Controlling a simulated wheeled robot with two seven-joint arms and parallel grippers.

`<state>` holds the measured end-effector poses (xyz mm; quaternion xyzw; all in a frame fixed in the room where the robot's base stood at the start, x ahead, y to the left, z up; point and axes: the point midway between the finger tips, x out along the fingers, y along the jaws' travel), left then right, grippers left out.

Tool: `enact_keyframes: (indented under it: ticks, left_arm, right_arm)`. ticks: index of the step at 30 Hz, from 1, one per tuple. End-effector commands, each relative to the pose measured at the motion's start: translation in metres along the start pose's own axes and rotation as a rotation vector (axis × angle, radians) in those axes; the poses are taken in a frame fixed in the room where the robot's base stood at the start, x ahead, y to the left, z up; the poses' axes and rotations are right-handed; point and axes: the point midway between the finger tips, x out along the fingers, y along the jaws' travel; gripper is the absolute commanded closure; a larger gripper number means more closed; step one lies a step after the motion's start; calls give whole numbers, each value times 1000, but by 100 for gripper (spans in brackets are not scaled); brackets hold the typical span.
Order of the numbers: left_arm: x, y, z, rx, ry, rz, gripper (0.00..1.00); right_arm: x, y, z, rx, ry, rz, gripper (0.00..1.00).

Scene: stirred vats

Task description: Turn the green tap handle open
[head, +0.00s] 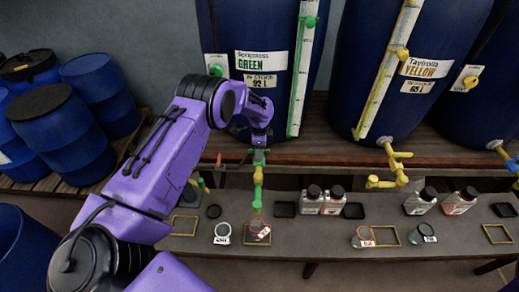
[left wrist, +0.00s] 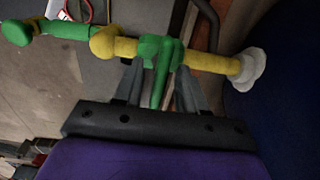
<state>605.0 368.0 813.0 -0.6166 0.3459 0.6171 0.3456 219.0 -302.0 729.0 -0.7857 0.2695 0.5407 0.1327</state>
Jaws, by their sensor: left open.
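The green tap (head: 258,178) hangs below the blue vat with the "GREEN" label (head: 262,61). In the left wrist view, the tap's pipe runs across the top in yellow and green sections. Its green handle (left wrist: 161,82) points down from the pipe toward my gripper's palm. My left gripper (left wrist: 160,78) is open, with one finger on each side of the handle. Whether either finger touches it, I cannot tell. In the head view, my left gripper (head: 259,140) is at the top of the tap, and its wrist partly hides the handle. My right gripper is out of view.
A vat labelled "YELLOW" (head: 425,69) with a yellow tap (head: 388,172) stands to the right. The low bench (head: 300,237) below holds several bottles, dark coasters, yellow frames and ringed tags. Blue barrels (head: 62,134) stand at the left.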

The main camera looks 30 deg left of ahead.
Motion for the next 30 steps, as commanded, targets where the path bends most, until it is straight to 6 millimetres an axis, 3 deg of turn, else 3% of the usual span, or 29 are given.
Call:
enact_keyframes:
  ticks: [3,7,20,30]
  left_arm:
    - [0,0,0,0,0,0,60]
    - [0,0,0,-1,0,0,100]
    - [1,1,0,-41,-1,2,100]
    - [2,1,0,-270,-1,2,100]
  right_arm:
    - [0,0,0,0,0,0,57]
    - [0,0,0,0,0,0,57]
    - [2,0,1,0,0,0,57]
    - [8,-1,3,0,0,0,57]
